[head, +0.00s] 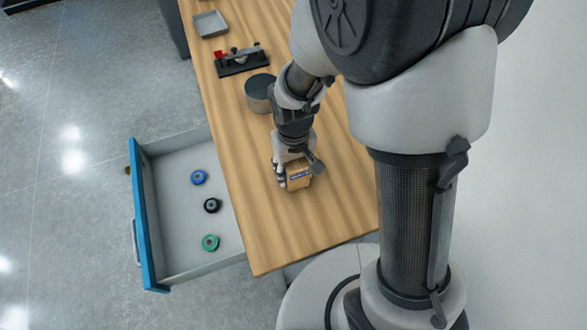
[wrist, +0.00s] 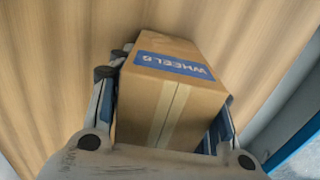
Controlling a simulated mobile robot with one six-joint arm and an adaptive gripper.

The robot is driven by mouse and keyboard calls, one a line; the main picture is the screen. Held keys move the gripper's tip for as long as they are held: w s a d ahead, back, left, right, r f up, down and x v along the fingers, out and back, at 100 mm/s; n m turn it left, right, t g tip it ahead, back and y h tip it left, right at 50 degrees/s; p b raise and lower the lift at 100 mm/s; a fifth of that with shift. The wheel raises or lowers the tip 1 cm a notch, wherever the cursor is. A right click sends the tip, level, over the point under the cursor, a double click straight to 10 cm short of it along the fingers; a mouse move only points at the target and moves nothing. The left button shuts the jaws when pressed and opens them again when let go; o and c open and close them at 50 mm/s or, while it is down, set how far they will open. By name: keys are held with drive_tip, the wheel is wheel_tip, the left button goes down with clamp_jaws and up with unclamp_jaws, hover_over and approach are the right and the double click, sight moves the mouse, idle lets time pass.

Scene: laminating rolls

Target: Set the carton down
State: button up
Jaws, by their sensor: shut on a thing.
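The carton (head: 298,179) is a small brown box with a blue label. In the wrist view the carton (wrist: 165,102) fills the middle, its label reads "WHEELS" and a pale tape strip runs down its near face. My gripper (head: 291,177) is shut on the carton, with a finger along each side of it. The carton is over the wooden tabletop (head: 300,228), near its front end. I cannot tell whether its underside touches the wood.
An open drawer (head: 170,235) with a blue front holds a blue roll (head: 198,177), a black roll (head: 211,205) and a green roll (head: 210,242). A grey round container (head: 258,94), a black fixture with a red part (head: 240,61) and a grey tray (head: 210,24) stand farther back.

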drive_tip(key=o, duration=1.2)
drive_tip(key=shift+f, duration=0.2)
drive_tip(key=shift+o, duration=0.2)
